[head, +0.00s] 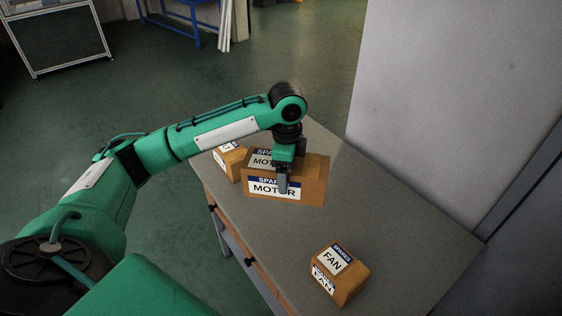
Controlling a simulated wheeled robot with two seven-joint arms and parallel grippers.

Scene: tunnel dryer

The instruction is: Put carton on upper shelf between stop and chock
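A brown carton (314,181) labelled "SPARES MOTOR" sits on the grey table (375,215), near its far end. My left gripper (288,175) comes down over the middle of this carton. One finger lies in front of the carton's labelled front face; the other finger is hidden. I cannot tell whether the fingers press on the carton. My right gripper is not in view. No upper shelf, stop or chock shows in this view.
A smaller carton (229,161) stands just left of the motor carton, partly covered by my arm. A carton labelled "FAN" (340,272) stands near the table's front. A pale wall panel (440,110) rises along the table's right side. The table's middle is clear.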

